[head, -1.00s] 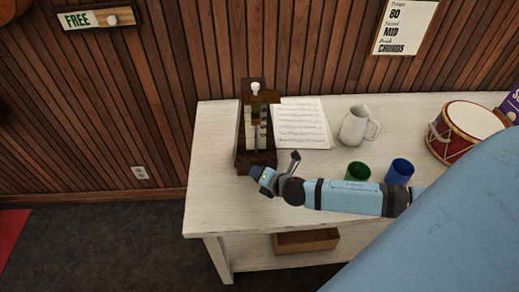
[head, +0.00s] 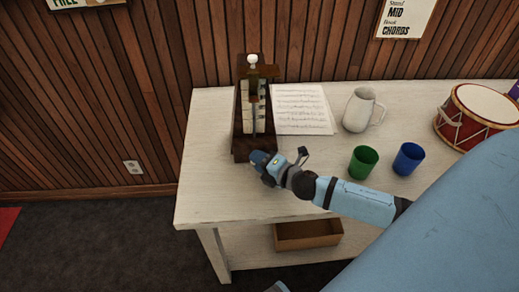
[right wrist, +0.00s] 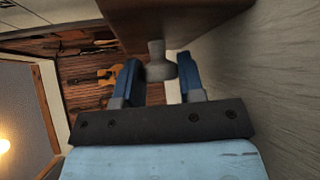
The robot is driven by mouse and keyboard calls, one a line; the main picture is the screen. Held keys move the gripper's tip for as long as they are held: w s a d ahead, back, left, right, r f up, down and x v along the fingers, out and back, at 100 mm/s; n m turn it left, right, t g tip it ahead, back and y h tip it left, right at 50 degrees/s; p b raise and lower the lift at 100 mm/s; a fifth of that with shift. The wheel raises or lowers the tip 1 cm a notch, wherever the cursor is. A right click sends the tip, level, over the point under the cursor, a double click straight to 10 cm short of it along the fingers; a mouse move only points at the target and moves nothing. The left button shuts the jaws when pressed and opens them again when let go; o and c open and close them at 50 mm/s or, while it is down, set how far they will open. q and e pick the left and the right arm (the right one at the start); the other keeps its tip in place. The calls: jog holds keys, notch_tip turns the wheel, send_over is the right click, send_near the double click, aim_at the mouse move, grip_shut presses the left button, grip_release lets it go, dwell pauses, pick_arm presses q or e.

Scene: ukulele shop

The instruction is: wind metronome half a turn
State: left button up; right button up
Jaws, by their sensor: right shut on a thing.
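The metronome (head: 254,148) is a dark wooden upright case with a pale scale, a pendulum rod and a white knob on top. It stands upright at the left back of the table. My right gripper (head: 260,159) is low at its front. In the right wrist view, the blue fingers of my right gripper (right wrist: 160,76) are on either side of a grey winding key (right wrist: 156,52), shut on it. The key sticks out of the metronome's brown wooden face (right wrist: 180,18). The key is hidden in the head view. My left gripper does not show.
The pale table (head: 225,190) also holds a music sheet (head: 303,106), a white mug (head: 359,112), a green cup (head: 363,162), a blue cup (head: 408,159) and a red drum (head: 478,115). A wooden box (head: 308,234) sits on the shelf below. The table's front left is clear.

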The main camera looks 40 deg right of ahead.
jog(key=o, duration=0.9)
jog(key=v, duration=1.3)
jog(key=shift+f+b, duration=0.1)
jog(key=shift+b, duration=0.25)
jog(key=shift+s+d, duration=0.1)
jog(key=shift+s, duration=0.25)
